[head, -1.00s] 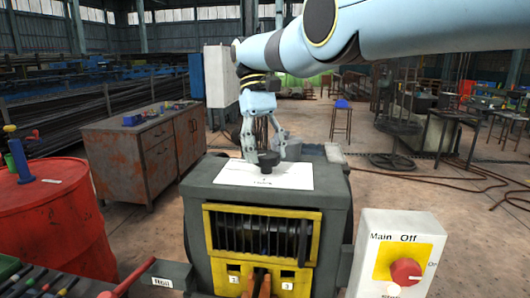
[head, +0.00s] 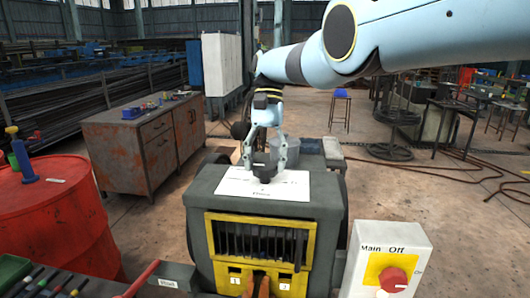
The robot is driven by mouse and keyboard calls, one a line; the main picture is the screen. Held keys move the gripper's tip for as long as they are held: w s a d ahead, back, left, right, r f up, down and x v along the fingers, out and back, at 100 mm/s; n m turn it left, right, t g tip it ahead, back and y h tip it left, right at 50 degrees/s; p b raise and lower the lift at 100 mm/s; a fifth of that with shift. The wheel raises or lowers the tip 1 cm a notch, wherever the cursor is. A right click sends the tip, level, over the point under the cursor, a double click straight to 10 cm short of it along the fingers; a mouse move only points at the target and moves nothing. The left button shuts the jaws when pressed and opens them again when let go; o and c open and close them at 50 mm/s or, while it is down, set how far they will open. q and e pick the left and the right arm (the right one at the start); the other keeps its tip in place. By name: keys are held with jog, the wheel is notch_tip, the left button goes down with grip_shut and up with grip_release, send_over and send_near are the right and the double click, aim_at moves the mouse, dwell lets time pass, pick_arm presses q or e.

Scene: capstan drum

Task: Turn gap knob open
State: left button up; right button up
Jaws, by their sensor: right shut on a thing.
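The dark gap knob (head: 264,171) sits on the white plate (head: 235,187) on top of the grey machine housing (head: 202,212). My right gripper (head: 265,166) points down from above and is shut on the knob, one finger on each side. The knob's pointer and the plate's small markings are too small to read. My left gripper is not in view.
A yellow-framed grille (head: 262,238) is on the machine's front. A switch box (head: 402,246) with a red knob (head: 393,280) stands at the right front. A red drum (head: 48,222) and a rusty cabinet (head: 112,150) are at left.

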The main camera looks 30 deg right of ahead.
jog(key=shift+s+f, duration=0.1)
dwell(0.4)
jog(key=o, duration=1.2)
